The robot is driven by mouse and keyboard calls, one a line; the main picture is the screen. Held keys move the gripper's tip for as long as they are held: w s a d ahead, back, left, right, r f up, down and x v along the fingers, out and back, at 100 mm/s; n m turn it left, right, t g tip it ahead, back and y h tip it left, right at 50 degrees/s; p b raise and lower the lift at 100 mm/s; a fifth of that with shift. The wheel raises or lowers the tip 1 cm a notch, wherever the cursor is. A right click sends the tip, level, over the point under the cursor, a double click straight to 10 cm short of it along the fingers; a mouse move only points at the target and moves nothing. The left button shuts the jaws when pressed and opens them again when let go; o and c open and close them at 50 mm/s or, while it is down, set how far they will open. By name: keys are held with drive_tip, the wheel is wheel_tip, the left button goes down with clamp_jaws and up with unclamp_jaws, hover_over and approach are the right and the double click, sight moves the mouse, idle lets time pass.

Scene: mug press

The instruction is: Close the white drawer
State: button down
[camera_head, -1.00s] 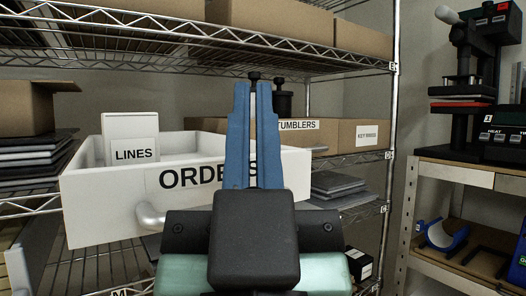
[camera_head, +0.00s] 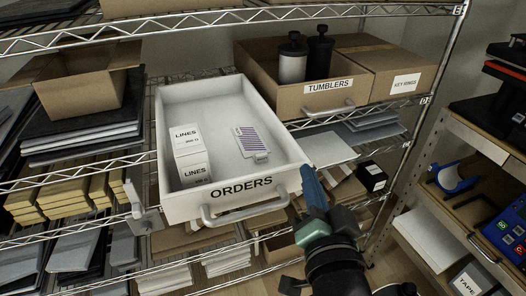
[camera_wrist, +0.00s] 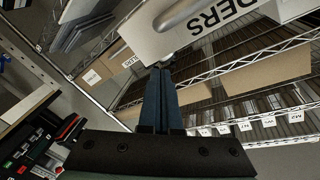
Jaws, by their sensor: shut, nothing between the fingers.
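The white drawer (camera_head: 228,196) labelled ORDERS sticks out from the wire shelf, open, with its handle (camera_head: 245,212) on the front face. Inside lie two white LINES boxes (camera_head: 188,153) and a printed card (camera_head: 250,141). My gripper (camera_head: 307,172) is shut and empty, its blue fingertips close to the right end of the drawer front; I cannot tell whether they touch. In the wrist view the closed fingers (camera_wrist: 159,75) point toward the drawer's front (camera_wrist: 160,32) near its lower edge, with part of the handle visible.
A cardboard TUMBLERS drawer (camera_head: 328,88) and a KEY RINGS box (camera_head: 400,85) stand right of the white drawer. The wire shelf's metal post (camera_head: 425,110) is further right, beside a workbench. Dark stacks and an open carton (camera_head: 85,95) are at left.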

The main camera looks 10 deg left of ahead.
drive_tip(key=g+p, duration=0.1)
drive_tip(key=p, duration=0.1)
drive_tip(key=m+g+y+p, duration=0.35)
drive_tip(key=m+p, duration=0.35)
drive_tip(key=p, duration=1.1)
approach(255, 189)
drive_tip(key=shift+h, duration=0.45)
drive_tip(key=x, duration=0.2)
drive_tip(key=p+x, duration=0.1)
drive_tip(key=x, duration=0.1)
drive_tip(key=p+x, duration=0.1)
drive_tip(key=x, duration=0.1)
drive_tip(key=shift+w+a+r, duration=0.1)
drive_tip(key=shift+a+r, duration=0.15)
drive_tip(key=shift+a, duration=0.1)
